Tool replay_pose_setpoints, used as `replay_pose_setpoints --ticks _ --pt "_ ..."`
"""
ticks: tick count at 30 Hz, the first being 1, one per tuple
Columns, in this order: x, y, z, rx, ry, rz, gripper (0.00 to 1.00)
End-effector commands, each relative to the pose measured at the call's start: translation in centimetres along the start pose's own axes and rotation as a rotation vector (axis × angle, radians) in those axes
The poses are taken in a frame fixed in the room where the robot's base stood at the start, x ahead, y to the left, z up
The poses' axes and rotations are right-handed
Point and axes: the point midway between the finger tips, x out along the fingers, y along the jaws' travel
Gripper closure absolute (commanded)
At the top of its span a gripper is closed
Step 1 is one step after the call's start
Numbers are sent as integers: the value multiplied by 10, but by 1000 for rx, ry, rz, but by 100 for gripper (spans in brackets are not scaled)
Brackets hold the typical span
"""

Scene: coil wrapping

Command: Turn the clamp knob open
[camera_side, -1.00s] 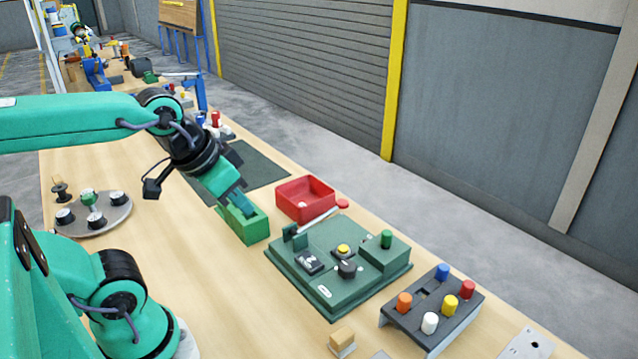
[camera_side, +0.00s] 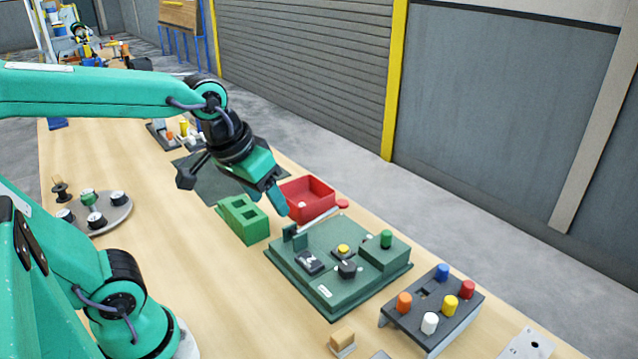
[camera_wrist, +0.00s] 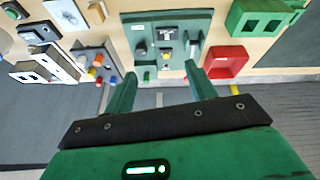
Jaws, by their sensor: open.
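The green clamp fixture (camera_side: 325,285) sits on the bench in the side view. A black knob (camera_side: 347,268) stands on its top beside a yellow button (camera_side: 343,249); I take this as the clamp knob. The black knob also shows in the wrist view (camera_wrist: 141,48), small and left of centre. My gripper (camera_side: 279,203) is above the bench, left of the fixture and near the red tray. It touches nothing in view. In the wrist view my gripper (camera_wrist: 160,79) shows two green fingers spread apart with nothing between them.
The red tray (camera_side: 318,213) lies behind the fixture. A green block with square holes (camera_side: 244,229) stands left of it. A dark rack of coloured pegs (camera_side: 425,323) stands to the right. A lever with a red end (camera_side: 343,204) sticks out at the fixture's back.

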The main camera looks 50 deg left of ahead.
Motion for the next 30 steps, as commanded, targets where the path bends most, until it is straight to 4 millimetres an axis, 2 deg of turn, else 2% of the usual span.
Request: replay_pose_setpoints --ticks 15,23,30 --pt "62 36 -52 -304 -189 -57 44" --pt "106 56 -69 -453 -270 -115 44" --pt "144 71 -75 -564 -324 -171 44"
